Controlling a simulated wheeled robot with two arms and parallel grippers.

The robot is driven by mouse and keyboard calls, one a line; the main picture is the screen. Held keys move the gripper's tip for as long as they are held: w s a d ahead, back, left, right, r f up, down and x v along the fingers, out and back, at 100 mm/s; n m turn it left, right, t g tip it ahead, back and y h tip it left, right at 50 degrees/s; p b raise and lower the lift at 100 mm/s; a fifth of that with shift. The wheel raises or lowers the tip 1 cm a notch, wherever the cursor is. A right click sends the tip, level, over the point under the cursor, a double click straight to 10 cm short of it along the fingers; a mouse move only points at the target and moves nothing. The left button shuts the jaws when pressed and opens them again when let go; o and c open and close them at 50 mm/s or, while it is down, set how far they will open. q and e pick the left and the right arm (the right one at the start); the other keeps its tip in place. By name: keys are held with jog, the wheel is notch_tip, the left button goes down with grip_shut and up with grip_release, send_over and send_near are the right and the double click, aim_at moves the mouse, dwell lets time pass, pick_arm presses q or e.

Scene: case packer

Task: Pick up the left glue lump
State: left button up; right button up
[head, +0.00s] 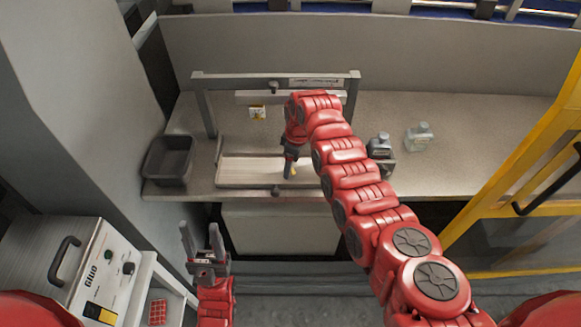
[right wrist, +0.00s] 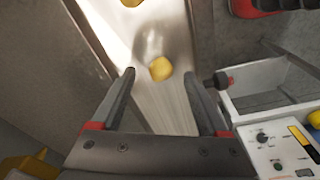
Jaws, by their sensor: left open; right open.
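The left glue lump (right wrist: 161,68) is a small yellow blob on the pale metal tray (right wrist: 170,105). A second yellow lump (right wrist: 131,2) is cut off at the top of the right wrist view. My right gripper (right wrist: 160,76) is open, with its fingers spread to either side of the left lump in that view; I cannot tell how far above it they are. In the head view my right gripper (head: 290,166) is over the tray (head: 240,172), and the arm hides part of it. My left gripper (head: 203,245) is open and empty, in front of the bench.
A black bin (head: 168,160) stands left of the tray. A grey frame (head: 203,105) spans behind it. Small containers (head: 419,136) stand right of my arm. A glue unit (head: 95,280) is at front left, a yellow frame (head: 515,165) at right. The back right bench is clear.

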jog(key=shift+a+f, duration=0.1)
jog(key=shift+f, duration=0.75)
grip_shut()
jog(key=shift+r, duration=0.2)
